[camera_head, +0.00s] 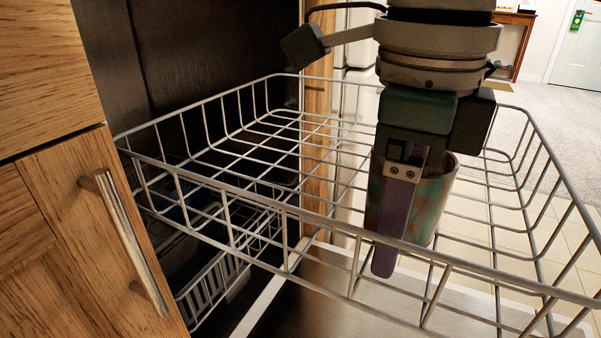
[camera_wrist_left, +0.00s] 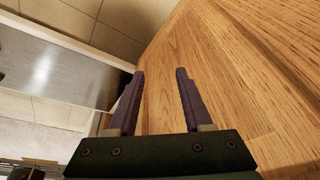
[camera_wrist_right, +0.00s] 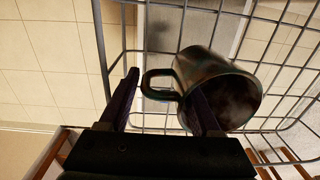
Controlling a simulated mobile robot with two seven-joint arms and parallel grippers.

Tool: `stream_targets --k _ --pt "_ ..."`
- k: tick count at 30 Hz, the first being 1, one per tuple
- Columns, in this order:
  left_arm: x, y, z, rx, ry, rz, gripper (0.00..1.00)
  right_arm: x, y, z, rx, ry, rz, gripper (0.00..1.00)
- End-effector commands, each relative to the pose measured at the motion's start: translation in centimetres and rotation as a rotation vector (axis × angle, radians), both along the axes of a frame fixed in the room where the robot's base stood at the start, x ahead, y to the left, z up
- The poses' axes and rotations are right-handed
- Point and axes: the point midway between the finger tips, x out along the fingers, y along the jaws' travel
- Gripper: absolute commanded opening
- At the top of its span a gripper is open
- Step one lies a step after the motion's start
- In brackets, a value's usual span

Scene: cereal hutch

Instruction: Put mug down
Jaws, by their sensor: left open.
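The mug (camera_head: 437,200), mottled teal and rust, is in the wire dish rack (camera_head: 232,203), roughly upright. I cannot tell whether its base rests on the wires. In the right wrist view the mug (camera_wrist_right: 232,88) shows its dark inside, with its handle between the fingers. My right gripper (camera_wrist_right: 164,82) points down at the mug, its fingers spread apart on either side of the handle. In the head view one purple finger hides part of the mug. My left gripper (camera_wrist_left: 158,72) is open and empty over a wooden surface (camera_wrist_left: 235,70).
The rack is pulled out and otherwise looks empty, with free room at its left. A lower rack (camera_head: 215,280) shows beneath it. A wooden cabinet front with a metal handle (camera_head: 130,240) stands close at the left.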

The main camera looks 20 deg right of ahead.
Motion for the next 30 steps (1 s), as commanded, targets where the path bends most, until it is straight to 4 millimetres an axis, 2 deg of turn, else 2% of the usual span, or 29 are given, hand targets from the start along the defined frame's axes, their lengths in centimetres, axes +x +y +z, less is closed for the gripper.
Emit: stream_targets --k 5,8,18,21,25,30 --pt "0.0 0.0 0.2 0.0 0.0 0.0 0.5 0.0 0.0 0.2 0.0 0.0 0.0 0.64" --pt "0.0 0.0 0.9 0.0 0.0 0.0 0.5 0.0 0.0 1.2 0.001 -0.002 0.0 0.64" --pt "0.0 0.0 4.5 0.0 0.0 0.0 0.5 -0.1 0.2 8.8 0.001 -0.003 0.0 0.64" --pt "0.0 0.0 5.2 0.0 0.0 0.0 0.5 -0.2 0.3 10.5 0.001 -0.003 0.0 0.64" --pt "0.0 0.0 5.7 0.0 0.0 0.0 0.5 -0.2 0.3 11.9 0.001 -0.002 0.0 0.64" --pt "0.0 0.0 5.8 0.0 -0.001 0.0 0.5 -0.3 0.3 12.4 0.0 0.0 0.0 0.64"
